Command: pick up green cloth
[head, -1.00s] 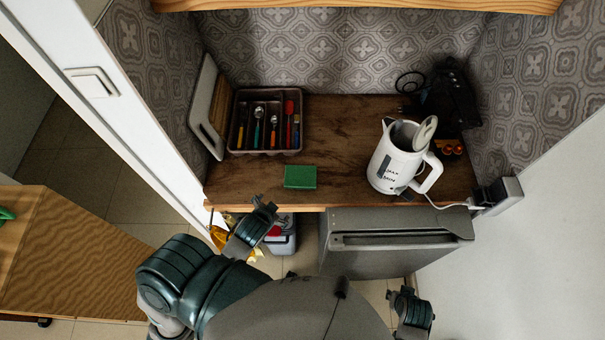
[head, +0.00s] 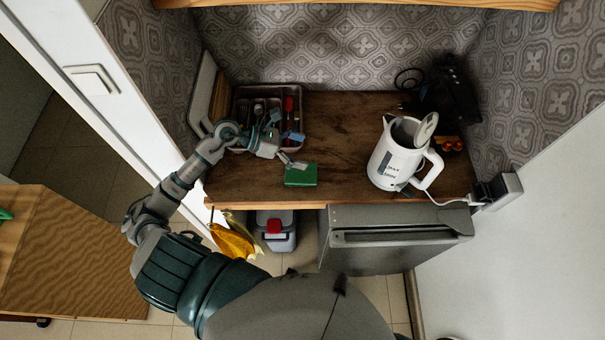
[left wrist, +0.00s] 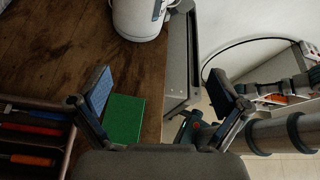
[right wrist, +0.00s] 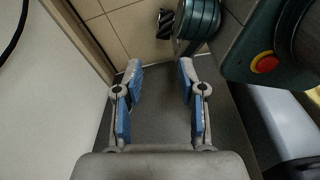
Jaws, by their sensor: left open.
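The green cloth (head: 300,175) is a small, flat, block-like green piece near the front edge of the wooden counter (head: 345,130). My left gripper (head: 294,150) is open and empty, just behind and left of the cloth in the head view. In the left wrist view the cloth (left wrist: 124,119) shows between the spread fingers, close to the left finger; contact cannot be told. My right gripper (right wrist: 160,75) is open and empty in the right wrist view, low over the floor and away from the counter.
A cutlery tray (head: 240,108) lies behind my left gripper, partly hidden by it. A white kettle (head: 398,160) stands right of the cloth, with bare counter between. A cutting board (head: 203,90) leans at left. A grey appliance (head: 390,240) stands below the counter.

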